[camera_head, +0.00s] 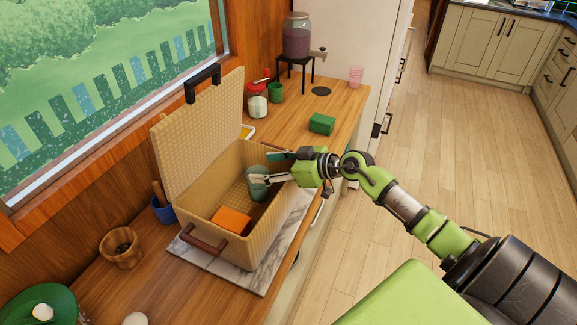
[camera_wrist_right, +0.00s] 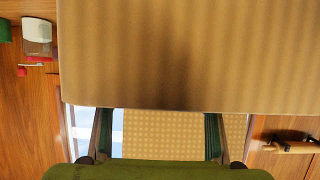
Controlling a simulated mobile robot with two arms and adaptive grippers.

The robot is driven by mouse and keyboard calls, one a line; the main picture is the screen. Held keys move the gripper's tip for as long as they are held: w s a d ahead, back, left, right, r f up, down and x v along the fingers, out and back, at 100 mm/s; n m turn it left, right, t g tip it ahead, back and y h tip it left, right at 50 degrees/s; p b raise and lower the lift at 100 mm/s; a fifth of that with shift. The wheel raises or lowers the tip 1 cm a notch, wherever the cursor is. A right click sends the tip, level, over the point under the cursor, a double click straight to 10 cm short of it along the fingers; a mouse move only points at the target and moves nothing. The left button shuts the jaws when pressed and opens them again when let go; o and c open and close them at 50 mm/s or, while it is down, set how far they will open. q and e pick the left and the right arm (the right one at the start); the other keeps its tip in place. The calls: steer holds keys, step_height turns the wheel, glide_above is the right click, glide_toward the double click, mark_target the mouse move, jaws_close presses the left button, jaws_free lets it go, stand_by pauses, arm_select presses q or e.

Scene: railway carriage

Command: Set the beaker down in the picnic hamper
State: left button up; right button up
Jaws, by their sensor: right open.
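The picnic hamper (camera_head: 265,231) is a tan woven box standing open, its lid (camera_head: 205,130) raised at the back. A grey-green beaker (camera_head: 259,188) is inside it, towards the right end, looking upright. The head view does not clearly show whether its base rests on the hamper floor. My right gripper (camera_head: 268,168) reaches in from the right at the beaker's rim, fingers apart. Its fingers (camera_wrist_right: 158,135) also show apart in the right wrist view, where a broad tan surface fills the top and no beaker can be made out. My left gripper is not in view.
An orange block (camera_head: 232,220) lies inside the hamper, left of the beaker. The hamper stands on a marble slab (camera_head: 218,267) on the wooden counter. A green box (camera_head: 321,124), red-lidded jar (camera_head: 257,105) and green mug (camera_head: 276,92) stand beyond; a wooden bowl (camera_head: 121,247) is left.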

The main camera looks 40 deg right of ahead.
steer(key=v, duration=0.8)
steer(key=shift+s+r+b, duration=0.25)
steer(key=shift+r+b, duration=0.1)
steer(key=shift+r, duration=0.05)
steer(key=shift+d, duration=0.1)
stand_by(0.7)
